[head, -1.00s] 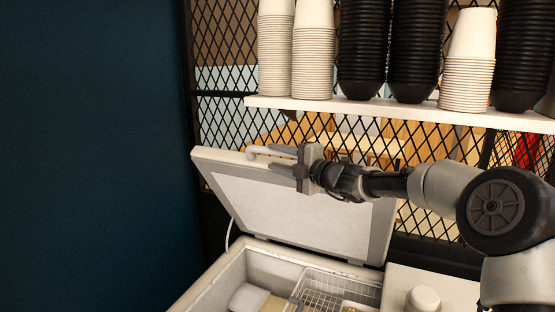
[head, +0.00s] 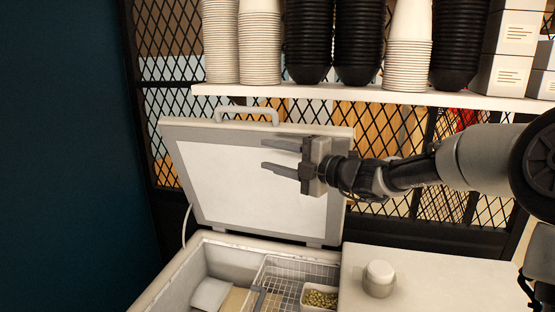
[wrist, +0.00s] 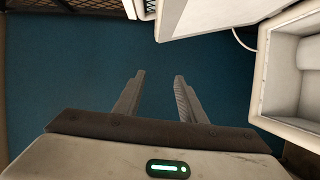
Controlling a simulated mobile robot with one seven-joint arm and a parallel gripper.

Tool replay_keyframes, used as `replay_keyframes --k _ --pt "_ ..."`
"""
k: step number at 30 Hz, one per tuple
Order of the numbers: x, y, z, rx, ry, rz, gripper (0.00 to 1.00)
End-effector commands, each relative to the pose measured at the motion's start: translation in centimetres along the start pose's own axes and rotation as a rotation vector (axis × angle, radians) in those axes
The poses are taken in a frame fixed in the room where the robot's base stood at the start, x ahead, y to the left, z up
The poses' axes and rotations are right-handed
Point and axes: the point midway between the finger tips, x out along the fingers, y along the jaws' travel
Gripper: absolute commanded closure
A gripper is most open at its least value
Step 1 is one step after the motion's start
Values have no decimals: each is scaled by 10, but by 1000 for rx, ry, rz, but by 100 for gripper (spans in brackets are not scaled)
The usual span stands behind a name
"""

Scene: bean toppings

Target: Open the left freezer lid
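The left freezer lid (head: 245,185) stands raised and tilted back, its pale inner panel facing me in the head view. Its handle (head: 247,113) is on the lid's top edge. The freezer (head: 172,288) below is uncovered. My gripper (head: 264,155) is in front of the lid's right part, below the handle, with its fingers pointing left. The fingers are apart with nothing between them, and they are clear of the handle. In the wrist view my gripper (wrist: 158,78) also shows open and empty over blue, with the lid (wrist: 190,15) at the upper right.
Inside the freezer are a wire basket (head: 283,275) and a container of green bits (head: 319,297). A closed white lid with a round knob (head: 379,277) lies to the right. A shelf (head: 350,93) of stacked cups and bowls runs above. The blue area (head: 65,150) at left is clear.

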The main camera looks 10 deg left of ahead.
Motion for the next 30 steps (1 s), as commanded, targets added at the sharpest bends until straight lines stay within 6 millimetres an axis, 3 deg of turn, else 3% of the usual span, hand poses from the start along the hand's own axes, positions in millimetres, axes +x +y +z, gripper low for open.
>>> replay_keyframes --k 5,14,16,18,20,23,24,25,28,30 --pt "-14 0 0 0 0 0 63" --pt "-15 0 0 0 0 0 63" --pt "-12 -5 -1 -23 0 -14 63" --pt "-3 -22 -3 -117 -2 -69 63" --pt "9 -46 -4 -283 -3 -155 63" --pt "32 -95 2 -737 6 -362 63" --pt "40 -109 10 -968 13 -453 63" --pt "46 -115 16 -1150 19 -519 63" --pt "64 -106 38 -1754 21 -723 63" --pt "75 -77 46 -2138 0 -850 63"
